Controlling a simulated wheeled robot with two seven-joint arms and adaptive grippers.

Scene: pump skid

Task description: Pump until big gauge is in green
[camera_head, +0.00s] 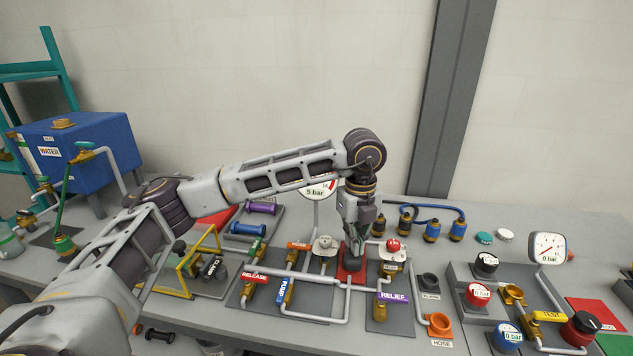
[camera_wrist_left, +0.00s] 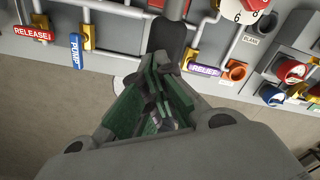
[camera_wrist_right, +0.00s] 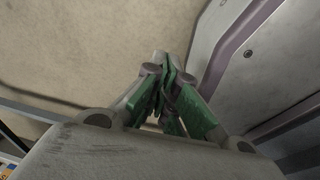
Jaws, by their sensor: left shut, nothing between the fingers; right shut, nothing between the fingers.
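The big gauge (camera_head: 318,190) stands at the back of the skid, labelled 5 bar. My left arm hides much of its face, and I cannot make out the needle or a green zone. My left gripper (camera_head: 356,250) points down, shut and empty, over a dark block (camera_head: 353,264) on a red plate (camera_head: 343,278). It looks close to the block; contact is unclear. In the left wrist view its fingers (camera_wrist_left: 160,72) are closed below a dark upright part (camera_wrist_left: 166,36). The blue PUMP label (camera_head: 282,291) is on the pipework to the left. My right gripper (camera_wrist_right: 166,75) is shut and empty, away from the skid.
A 0 bar gauge (camera_head: 547,247) stands at right. A blue WATER tank (camera_head: 80,150) is at left.

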